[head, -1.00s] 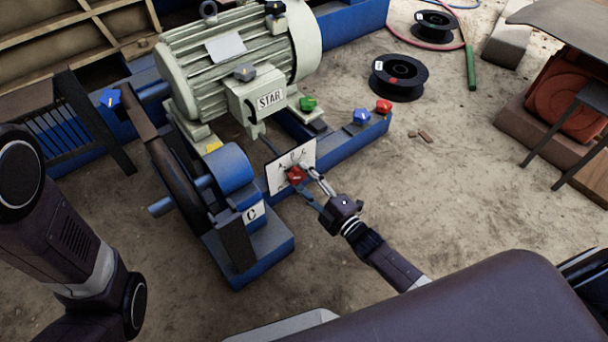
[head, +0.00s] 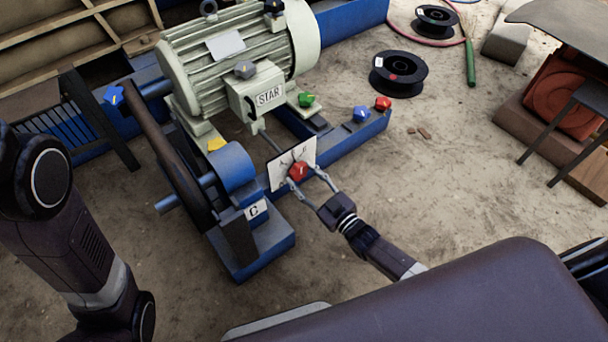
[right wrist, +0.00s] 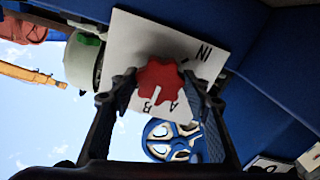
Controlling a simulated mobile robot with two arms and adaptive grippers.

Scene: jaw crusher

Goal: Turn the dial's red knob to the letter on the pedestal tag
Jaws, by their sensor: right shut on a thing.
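The red knob (head: 298,171) sits on a white dial plate (head: 277,181) on the blue frame beside the motor. My right gripper (head: 304,174) is shut on the red knob, with one finger on each side. In the right wrist view the fingers (right wrist: 161,80) flank the lobed red knob (right wrist: 158,82), and the white dial plate (right wrist: 130,45) shows the letters A and B and the word IN. Which letter the knob points at I cannot tell. The pedestal tag (head: 255,210) reads C. My left gripper is out of view; only its arm shows.
The grey motor (head: 225,70) with a STAR label stands behind the dial. Green (head: 306,99), blue (head: 361,114) and red (head: 383,103) knobs sit farther back. Black spools (head: 398,74) lie on the ground. The ground right of the frame is mostly clear.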

